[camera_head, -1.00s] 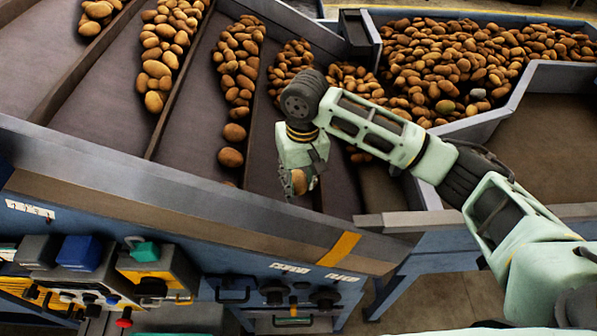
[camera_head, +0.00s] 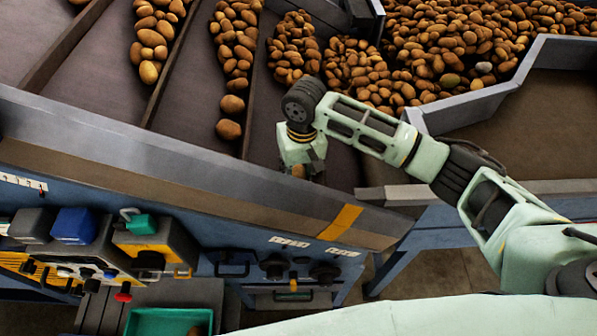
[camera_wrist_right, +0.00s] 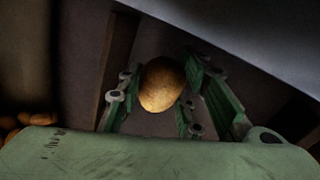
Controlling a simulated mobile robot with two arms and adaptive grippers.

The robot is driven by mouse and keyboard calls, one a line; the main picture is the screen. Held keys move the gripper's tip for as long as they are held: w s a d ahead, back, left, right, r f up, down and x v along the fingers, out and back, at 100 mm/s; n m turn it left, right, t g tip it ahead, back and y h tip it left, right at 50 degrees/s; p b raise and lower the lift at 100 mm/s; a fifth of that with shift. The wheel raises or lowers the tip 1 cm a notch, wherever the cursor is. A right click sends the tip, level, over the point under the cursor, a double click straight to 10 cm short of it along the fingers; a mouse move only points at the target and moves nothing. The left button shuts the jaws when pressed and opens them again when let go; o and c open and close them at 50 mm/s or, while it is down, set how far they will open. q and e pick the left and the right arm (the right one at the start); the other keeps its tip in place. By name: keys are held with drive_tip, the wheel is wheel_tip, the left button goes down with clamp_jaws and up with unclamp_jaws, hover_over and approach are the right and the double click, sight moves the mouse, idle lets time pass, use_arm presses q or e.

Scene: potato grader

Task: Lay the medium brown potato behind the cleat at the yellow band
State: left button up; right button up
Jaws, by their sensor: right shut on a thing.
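My right gripper (camera_head: 304,172) is over the dark belt, just behind the metal side rail. It is shut on the brown potato (camera_head: 299,171), which is mostly hidden by the gripper in the head view. In the right wrist view the potato (camera_wrist_right: 162,85) sits between the two green fingers. A brown cleat (camera_wrist_right: 117,65) runs along the belt to its left there. The yellow band (camera_head: 340,222) is on the rail, to the right of and nearer than the gripper. Whether the potato touches the belt I cannot tell. My left gripper is not in view.
The metal rail (camera_head: 150,160) stands between the belt and the blue control panel. Rows of potatoes (camera_head: 236,60) lie between cleats (camera_head: 172,75) to the left. A large potato heap (camera_head: 450,60) fills the bin at the back right. A green tray (camera_head: 165,321) is at the bottom.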

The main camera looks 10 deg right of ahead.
drive_tip(key=o, duration=1.3)
drive_tip(key=r, duration=1.2)
drive_tip(key=shift+d, duration=0.3)
